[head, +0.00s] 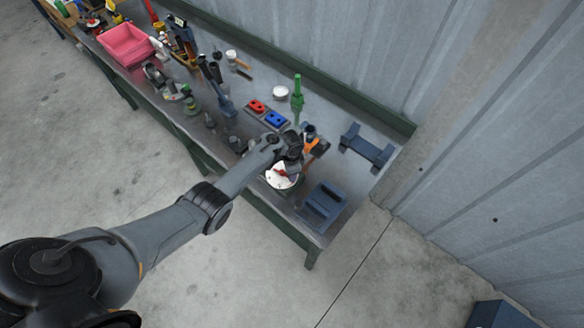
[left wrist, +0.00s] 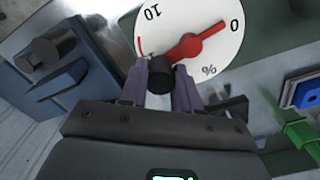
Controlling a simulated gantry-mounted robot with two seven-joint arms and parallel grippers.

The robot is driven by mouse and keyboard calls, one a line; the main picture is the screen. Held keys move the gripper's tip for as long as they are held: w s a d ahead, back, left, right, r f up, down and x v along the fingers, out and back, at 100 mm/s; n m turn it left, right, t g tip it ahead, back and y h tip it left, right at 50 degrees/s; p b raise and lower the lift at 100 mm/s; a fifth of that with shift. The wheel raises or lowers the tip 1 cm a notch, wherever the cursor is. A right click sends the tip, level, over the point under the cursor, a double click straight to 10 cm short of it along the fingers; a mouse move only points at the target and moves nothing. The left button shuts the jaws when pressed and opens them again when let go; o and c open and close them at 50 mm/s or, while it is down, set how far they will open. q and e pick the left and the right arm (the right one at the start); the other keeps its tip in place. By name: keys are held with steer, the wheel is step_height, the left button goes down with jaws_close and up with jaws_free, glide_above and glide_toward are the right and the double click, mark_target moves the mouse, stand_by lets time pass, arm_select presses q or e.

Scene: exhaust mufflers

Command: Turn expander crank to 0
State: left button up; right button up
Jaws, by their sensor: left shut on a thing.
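The expander's round white dial (head: 282,182) is near the front right of the bench in the head view, partly covered by my left gripper (head: 291,162). In the left wrist view, the dial face (left wrist: 205,66) shows "10", "0" and "%". Its red pointer (left wrist: 196,44) points up and right, close to the 0. A dark crank knob (left wrist: 159,72) sits between the two fingers of my left gripper (left wrist: 160,84), which is shut on it. My right gripper is not in view.
A blue slotted block (head: 322,207) stands right of the dial, and a blue cradle (head: 367,147) lies behind it. Red and blue blocks (head: 266,112), a green tool (head: 297,92) and a white round item (head: 281,93) are farther back. A pink bin (head: 126,45) is far left.

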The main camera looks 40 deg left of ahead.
arm_select(q)
steer(key=shift+s+m+p, duration=0.35)
steer(key=shift+m, duration=0.75)
steer(key=o, duration=1.1)
steer(key=shift+c, duration=0.2)
step_height(320, 180, up, 9)
steer(key=p, duration=0.3)
steer(key=shift+r, duration=0.95)
steer(key=shift+s, duration=0.1)
